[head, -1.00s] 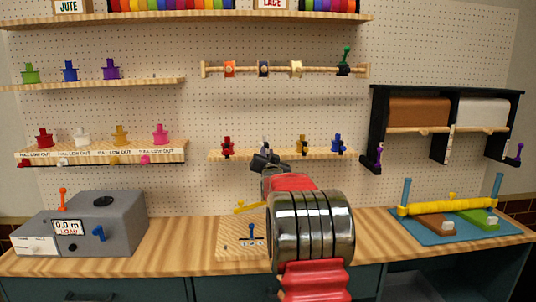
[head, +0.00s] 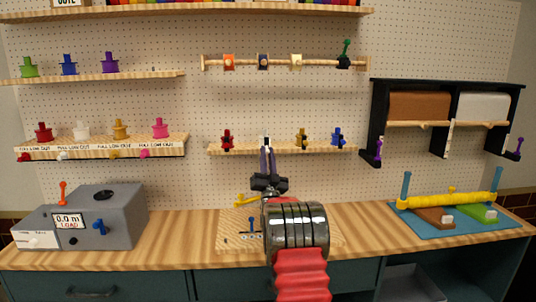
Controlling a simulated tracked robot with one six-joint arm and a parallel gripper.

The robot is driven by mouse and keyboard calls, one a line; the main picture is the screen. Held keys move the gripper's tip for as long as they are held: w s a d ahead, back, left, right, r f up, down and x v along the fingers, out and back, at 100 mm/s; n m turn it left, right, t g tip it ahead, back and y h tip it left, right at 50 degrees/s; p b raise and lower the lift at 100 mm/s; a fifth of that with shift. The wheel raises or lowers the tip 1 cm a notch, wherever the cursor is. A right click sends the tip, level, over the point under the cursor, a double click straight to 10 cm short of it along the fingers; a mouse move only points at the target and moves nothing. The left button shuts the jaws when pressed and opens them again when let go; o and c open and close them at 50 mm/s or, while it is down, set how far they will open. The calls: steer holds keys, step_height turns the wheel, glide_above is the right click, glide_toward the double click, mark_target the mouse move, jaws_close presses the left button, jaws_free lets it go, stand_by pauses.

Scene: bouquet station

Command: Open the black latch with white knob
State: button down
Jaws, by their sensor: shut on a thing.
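The latch with the white knob (head: 266,140) is on the small middle shelf, between a red latch and a yellow one. Only a bit of white shows above my gripper's fingertips; its black part is largely hidden behind them. My gripper (head: 267,152) reaches up and forward to it from below, with its fingers close together, shut on the white knob. Whether the latch is turned cannot be told from here.
A red latch (head: 227,140) stands left on the shelf (head: 220,150); a yellow latch (head: 302,139) and a blue latch (head: 338,138) stand right. A rail with ribbon spools (head: 315,63) hangs above. A grey load box (head: 120,212) stands on the bench at left.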

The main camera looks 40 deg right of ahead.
steer(key=shift+d+f+t+h, duration=0.15)
steer(key=shift+f+t+h, duration=0.45)
steer(key=shift+h, duration=0.1)
steer(key=shift+s, duration=0.1)
steer(key=c, duration=1.9)
jaws_free()
steer(key=shift+r+t, duration=0.15)
steer(key=shift+t, duration=0.15)
steer(key=s+a+f, duration=0.2)
steer(key=s+a, duration=0.6)
steer(key=s, duration=0.3)
steer(key=shift+s+f, duration=0.2)
steer(key=shift+s, duration=0.05)
